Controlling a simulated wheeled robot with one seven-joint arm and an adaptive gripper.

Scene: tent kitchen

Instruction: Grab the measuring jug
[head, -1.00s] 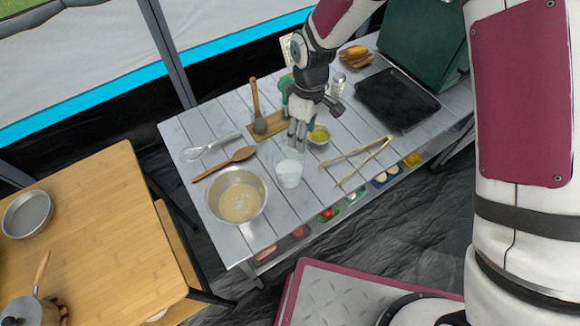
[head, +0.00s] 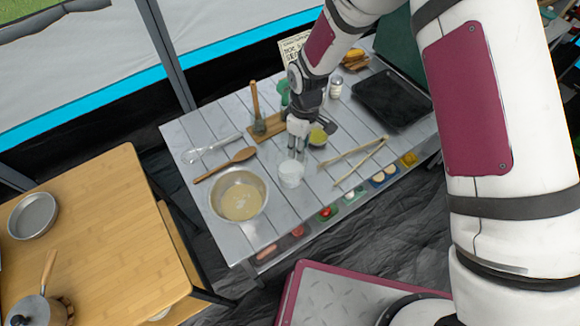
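A small white measuring jug (head: 290,175) stands upright on the grey slatted table (head: 228,143), just right of a steel pan of batter. My gripper (head: 296,151) points down just behind and above the jug, with its fingertips close to the jug's rim. The fingers are small here and partly run together with the jug's top edge, so I cannot tell whether they touch it or how far apart they are.
The batter pan (head: 239,196) and a wooden spoon (head: 226,165) lie left of the jug. A yellow-filled bowl (head: 318,137) is close behind my gripper. Wooden tongs (head: 357,160) lie to the right. A black tray (head: 393,99) is farther right.

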